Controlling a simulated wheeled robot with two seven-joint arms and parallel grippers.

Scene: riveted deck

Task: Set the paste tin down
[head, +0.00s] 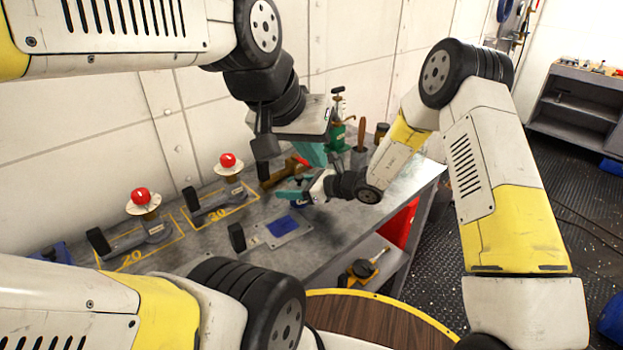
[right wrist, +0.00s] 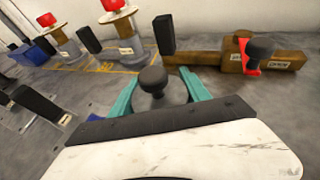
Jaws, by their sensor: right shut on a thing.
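The paste tin (right wrist: 160,100) appears in the right wrist view as a round grey body with a dark knob on top. It sits between the two teal fingers of my right gripper (right wrist: 158,98), which is shut on it. In the head view my right gripper (head: 292,196) is low over the grey bench, near a plate with a blue square (head: 284,226). The tin is mostly hidden there, and I cannot tell whether it touches the bench. My left gripper (head: 313,153) hangs higher and further back, with teal fingers partly hidden. Its opening cannot be made out.
A wooden block with a red piece (right wrist: 250,58) lies beyond the tin. Two red-topped stands (head: 140,197) (head: 228,162) and black-handled tools are at the left, by yellow outlines. A green device (head: 337,135) stands at the back. The bench (head: 345,222) has bare surface at the right.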

